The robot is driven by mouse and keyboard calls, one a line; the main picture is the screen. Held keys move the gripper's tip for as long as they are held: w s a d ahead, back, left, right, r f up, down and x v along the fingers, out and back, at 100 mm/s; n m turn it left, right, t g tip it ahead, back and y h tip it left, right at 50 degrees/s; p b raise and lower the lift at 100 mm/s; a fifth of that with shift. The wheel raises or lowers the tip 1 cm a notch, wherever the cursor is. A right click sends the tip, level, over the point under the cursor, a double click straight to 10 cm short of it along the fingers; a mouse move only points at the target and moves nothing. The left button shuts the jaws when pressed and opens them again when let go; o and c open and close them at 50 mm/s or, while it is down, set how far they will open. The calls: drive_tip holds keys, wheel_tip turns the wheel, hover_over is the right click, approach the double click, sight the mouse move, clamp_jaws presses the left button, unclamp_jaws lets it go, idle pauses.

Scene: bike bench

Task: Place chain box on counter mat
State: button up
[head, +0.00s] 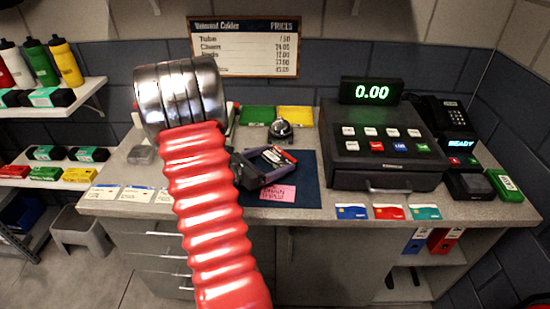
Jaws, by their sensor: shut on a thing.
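My gripper (265,165), dark with purple-grey fingers, reaches over the dark blue counter mat (308,188) from behind my red ribbed arm. It is shut on a small box with red, white and dark faces, which looks like the chain box (279,156). The box is above the mat's middle in the picture. The fingers cover part of it, and I cannot tell whether it touches the mat.
A pink note (278,194) lies at the mat's front. A bell (281,129) stands behind the mat, near green (257,115) and yellow (295,117) pads. The cash register (385,145) stands close on the right. Several cards (388,212) line the counter's front edge.

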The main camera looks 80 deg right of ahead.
drive_tip(key=shift+f, duration=0.1)
drive_tip(key=o, duration=1.1)
drive_tip(key=v, duration=1.2)
drive_tip(key=shift+s, duration=0.1)
idle(0.3)
